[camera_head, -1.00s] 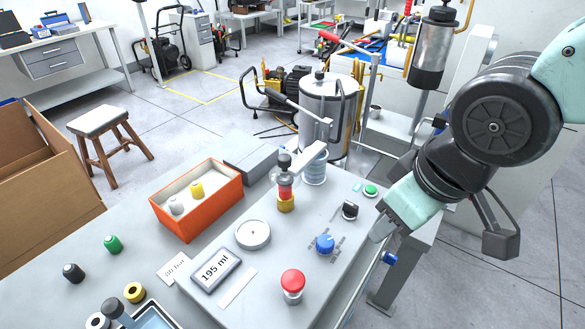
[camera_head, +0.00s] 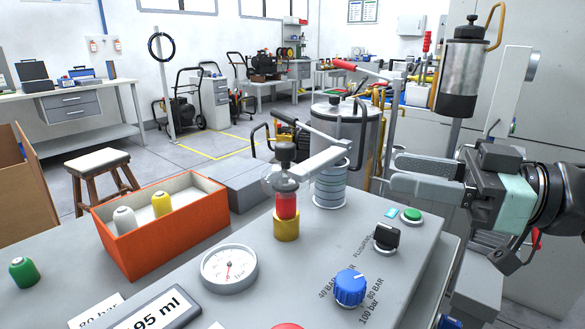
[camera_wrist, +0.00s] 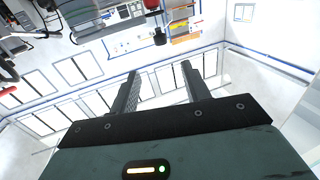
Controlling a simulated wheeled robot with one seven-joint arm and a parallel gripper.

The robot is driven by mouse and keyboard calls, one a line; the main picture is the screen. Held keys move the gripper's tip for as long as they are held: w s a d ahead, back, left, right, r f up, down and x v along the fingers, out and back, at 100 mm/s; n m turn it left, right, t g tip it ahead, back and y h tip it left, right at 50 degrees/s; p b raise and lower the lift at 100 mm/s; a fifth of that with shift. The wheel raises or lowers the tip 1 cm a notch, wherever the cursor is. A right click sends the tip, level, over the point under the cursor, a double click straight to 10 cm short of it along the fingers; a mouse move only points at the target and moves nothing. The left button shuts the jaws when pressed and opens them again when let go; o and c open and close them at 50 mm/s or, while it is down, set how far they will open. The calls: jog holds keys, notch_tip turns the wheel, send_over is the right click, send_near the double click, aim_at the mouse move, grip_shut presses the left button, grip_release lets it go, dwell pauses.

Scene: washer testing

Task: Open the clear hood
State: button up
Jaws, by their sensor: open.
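The clear hood (camera_head: 270,180) is a small transparent cover around the upper part of a red plug (camera_head: 287,206) on a brass-coloured base (camera_head: 286,226). A dark knob (camera_head: 284,153) sits above it, and a light grey arm (camera_head: 318,163) reaches it from the right. I cannot tell the hood's exact edges. My gripper (camera_head: 396,174) is right of the hood and apart from it, with its fingers pointing left. It is open and empty; its fingers also show in the wrist view (camera_wrist: 160,72), where the hood is not visible.
The bench top holds a gauge (camera_head: 229,268), a blue knob (camera_head: 350,288), a black switch (camera_head: 387,237) and a green button (camera_head: 411,215). An orange box (camera_head: 160,245) with bottles is at the left.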

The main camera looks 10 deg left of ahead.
aim_at(295, 153)
jog(key=p+x, duration=0.7)
jog(key=x, duration=1)
jog(key=shift+w+a+r, duration=0.1)
grip_shut()
